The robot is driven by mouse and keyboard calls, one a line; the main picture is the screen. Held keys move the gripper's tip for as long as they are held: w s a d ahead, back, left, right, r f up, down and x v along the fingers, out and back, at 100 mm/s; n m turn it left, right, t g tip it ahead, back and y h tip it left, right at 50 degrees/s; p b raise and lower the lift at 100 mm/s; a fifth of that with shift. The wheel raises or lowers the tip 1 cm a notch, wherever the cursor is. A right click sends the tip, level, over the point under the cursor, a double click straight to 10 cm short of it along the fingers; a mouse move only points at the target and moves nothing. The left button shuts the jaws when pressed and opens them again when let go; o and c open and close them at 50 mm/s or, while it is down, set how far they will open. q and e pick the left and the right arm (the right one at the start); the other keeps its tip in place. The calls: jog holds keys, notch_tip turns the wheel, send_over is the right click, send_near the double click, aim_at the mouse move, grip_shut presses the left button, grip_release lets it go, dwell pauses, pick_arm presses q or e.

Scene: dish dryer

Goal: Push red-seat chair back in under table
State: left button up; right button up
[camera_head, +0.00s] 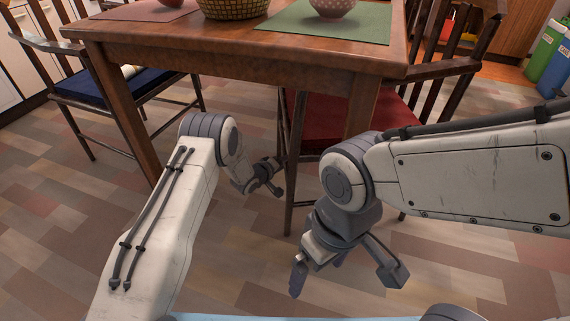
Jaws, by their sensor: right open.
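The red-seat chair (325,117) stands at the right side of the wooden table (240,68). Its red seat shows partly under the table, behind a table leg, and its dark slatted back rises to the right of the tabletop. My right arm hides part of the chair. My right gripper (345,275) is open and empty above the floor, in front of the chair and apart from it. My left gripper (264,184) is low in front of the table, left of the chair's front leg; its jaws are too small and angled to read.
A blue-seat chair (105,86) stands at the table's left. A wicker basket (233,8), a bowl (331,7) and a green placemat (335,30) are on the table. Green and blue bins (545,50) stand far right. Floor between my arms and the table is clear.

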pick_arm(q)
grip_shut()
dwell(1.3)
